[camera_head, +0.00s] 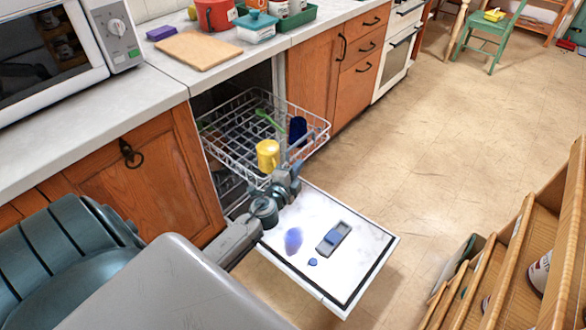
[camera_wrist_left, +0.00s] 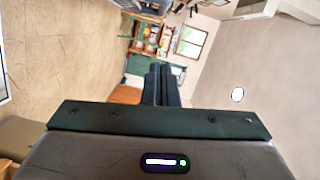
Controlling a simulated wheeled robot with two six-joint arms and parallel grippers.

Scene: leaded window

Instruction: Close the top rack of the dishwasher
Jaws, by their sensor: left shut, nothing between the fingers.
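The top rack (camera_head: 222,143) of the dishwasher is a white wire basket, pulled out above the lowered dishwasher door (camera_head: 345,268). A yellow mug (camera_head: 268,155), a dark blue cup (camera_head: 298,129) and a green utensil (camera_head: 268,119) are in it. My left gripper (camera_head: 296,168) is at the rack's near front edge, over the door; I cannot tell whether it touches the wire. Its two dark fingers are together and empty in the left wrist view (camera_wrist_left: 162,84). My right gripper is not in view.
A detergent compartment (camera_head: 334,238) is on the door's inner face. Wooden cabinets (camera_head: 135,172) flank the dishwasher, under a worktop with a cutting board (camera_head: 196,50). Wooden shelves (camera_head: 540,250) stand at the lower right. The tiled floor between (camera_head: 440,150) is clear.

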